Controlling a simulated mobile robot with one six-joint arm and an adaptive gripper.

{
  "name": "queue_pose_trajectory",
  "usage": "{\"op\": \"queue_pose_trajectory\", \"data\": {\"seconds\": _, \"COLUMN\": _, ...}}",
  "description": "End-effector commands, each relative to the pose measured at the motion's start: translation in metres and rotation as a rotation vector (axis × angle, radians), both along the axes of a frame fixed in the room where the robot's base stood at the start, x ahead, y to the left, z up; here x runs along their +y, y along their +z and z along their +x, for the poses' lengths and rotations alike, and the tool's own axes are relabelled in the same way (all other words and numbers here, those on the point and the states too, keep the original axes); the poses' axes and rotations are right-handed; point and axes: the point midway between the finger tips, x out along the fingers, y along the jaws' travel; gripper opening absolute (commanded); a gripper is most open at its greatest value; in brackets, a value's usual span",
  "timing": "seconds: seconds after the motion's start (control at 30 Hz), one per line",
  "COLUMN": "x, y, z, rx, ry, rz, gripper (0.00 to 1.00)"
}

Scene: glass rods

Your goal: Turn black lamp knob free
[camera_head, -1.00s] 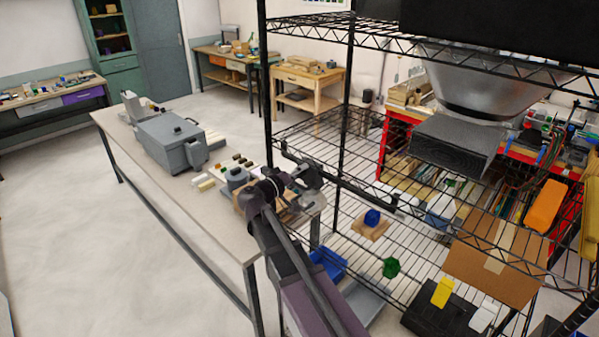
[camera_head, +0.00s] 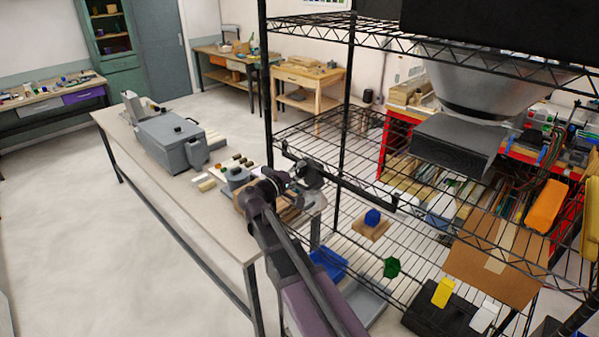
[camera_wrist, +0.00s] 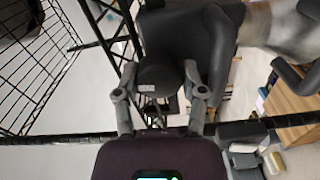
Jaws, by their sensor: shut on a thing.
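The black lamp knob (camera_wrist: 160,76) is a round dark disc near the middle of the wrist view. My gripper (camera_wrist: 160,88) has one grey finger on each side of it and is shut on it. A dark rounded body (camera_wrist: 200,35), seemingly part of the lamp, lies behind and beside the knob. In the head view my gripper (camera_head: 306,176) is at the right end of the long bench, next to the wire rack. The knob cannot be made out there, as my arm and gripper crowd that spot.
The wire rack (camera_head: 350,100) stands close on the right, with a dark bar (camera_head: 365,192) along its near side. The long bench (camera_head: 165,185) carries a grey case (camera_head: 172,145) and several small blocks. Open floor lies left of the bench.

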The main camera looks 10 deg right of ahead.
Motion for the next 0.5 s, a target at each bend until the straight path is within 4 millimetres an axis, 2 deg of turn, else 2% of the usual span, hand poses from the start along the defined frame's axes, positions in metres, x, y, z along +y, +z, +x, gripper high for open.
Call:
{"op": "queue_pose_trajectory", "data": {"seconds": 0.2, "x": -0.0004, "y": 0.0003, "z": 0.0003, "rx": -0.001, "ry": -0.001, "rz": 0.000, "gripper": 0.05}}
{"op": "queue_pose_trajectory", "data": {"seconds": 0.23, "x": -0.0005, "y": 0.0003, "z": 0.0002, "rx": -0.001, "ry": -0.001, "rz": 0.000, "gripper": 0.62}}
{"op": "queue_pose_trajectory", "data": {"seconds": 0.3, "x": -0.0004, "y": 0.0003, "z": 0.0001, "rx": -0.001, "ry": -0.001, "rz": 0.000, "gripper": 0.83}}
{"op": "queue_pose_trajectory", "data": {"seconds": 0.33, "x": -0.0004, "y": 0.0002, "z": 0.0001, "rx": -0.001, "ry": -0.001, "rz": 0.000, "gripper": 0.88}}
{"op": "queue_pose_trajectory", "data": {"seconds": 0.5, "x": -0.0002, "y": -0.0003, "z": -0.0001, "rx": -0.001, "ry": -0.001, "rz": 0.002, "gripper": 0.88}}
